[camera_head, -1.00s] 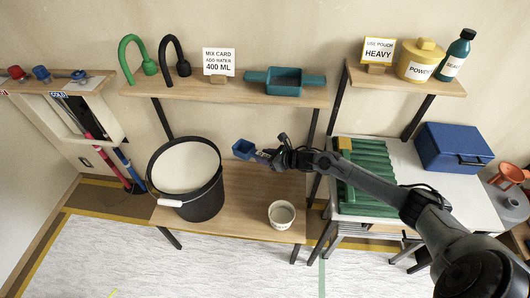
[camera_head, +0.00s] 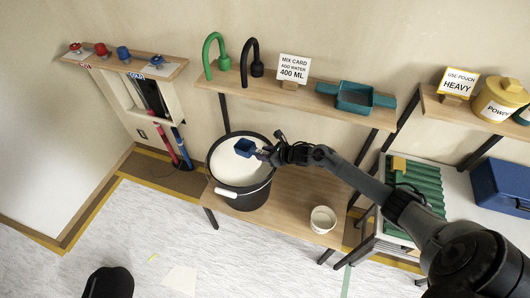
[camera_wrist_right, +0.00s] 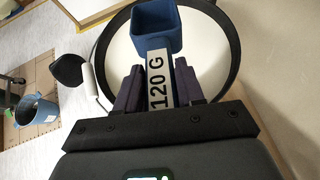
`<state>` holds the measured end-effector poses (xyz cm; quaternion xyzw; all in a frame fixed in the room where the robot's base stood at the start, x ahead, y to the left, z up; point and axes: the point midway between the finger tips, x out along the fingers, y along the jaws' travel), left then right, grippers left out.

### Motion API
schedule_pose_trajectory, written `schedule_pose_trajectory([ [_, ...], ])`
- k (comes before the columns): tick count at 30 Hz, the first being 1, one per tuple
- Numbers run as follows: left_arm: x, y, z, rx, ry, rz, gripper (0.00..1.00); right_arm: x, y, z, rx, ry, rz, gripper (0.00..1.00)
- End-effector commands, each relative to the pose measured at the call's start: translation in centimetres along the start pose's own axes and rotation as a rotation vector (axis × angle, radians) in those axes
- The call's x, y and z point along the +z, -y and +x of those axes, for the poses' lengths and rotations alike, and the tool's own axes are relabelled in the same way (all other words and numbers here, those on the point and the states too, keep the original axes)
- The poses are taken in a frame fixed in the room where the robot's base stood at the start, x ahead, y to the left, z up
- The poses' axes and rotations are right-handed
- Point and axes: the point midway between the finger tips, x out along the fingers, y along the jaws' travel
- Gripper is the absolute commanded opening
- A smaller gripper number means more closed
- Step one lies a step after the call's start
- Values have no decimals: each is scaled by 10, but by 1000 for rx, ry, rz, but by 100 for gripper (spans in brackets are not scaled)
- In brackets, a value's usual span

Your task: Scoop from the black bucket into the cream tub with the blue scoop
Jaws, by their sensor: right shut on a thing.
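The black bucket (camera_head: 242,187) stands on the low wooden bench and holds white material; its rim also shows in the right wrist view (camera_wrist_right: 229,45). My right gripper (camera_head: 268,154) is shut on the blue scoop (camera_head: 245,147) and holds it over the bucket's right part. In the right wrist view, the scoop's blue cup (camera_wrist_right: 172,25) lies ahead of the fingers, and its handle reads "120 G". Whether the scoop touches the white material, or holds any, I cannot tell. The small cream tub (camera_head: 322,220) stands on the bench to the bucket's right. My left gripper is out of view.
A wooden shelf (camera_head: 300,92) above the bench carries green and black spouts, a card reading "400 ML" and a teal tray (camera_head: 355,97). A green ribbed tray (camera_head: 420,190) is at the right. Bench surface between bucket and tub is clear.

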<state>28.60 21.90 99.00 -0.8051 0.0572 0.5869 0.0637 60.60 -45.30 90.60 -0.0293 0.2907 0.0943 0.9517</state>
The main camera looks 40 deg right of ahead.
Motion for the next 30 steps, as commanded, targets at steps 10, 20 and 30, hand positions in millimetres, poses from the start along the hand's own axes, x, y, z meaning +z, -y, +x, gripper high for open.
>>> schedule_pose_trajectory([
  [10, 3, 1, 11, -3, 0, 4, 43, -19, 0, 22, 0, -101, 2, 7],
  [20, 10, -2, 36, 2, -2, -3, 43, -38, 0, 43, 1, -150, -1, 7],
  [30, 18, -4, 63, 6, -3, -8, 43, -50, 0, 62, 1, -149, -1, 7],
])
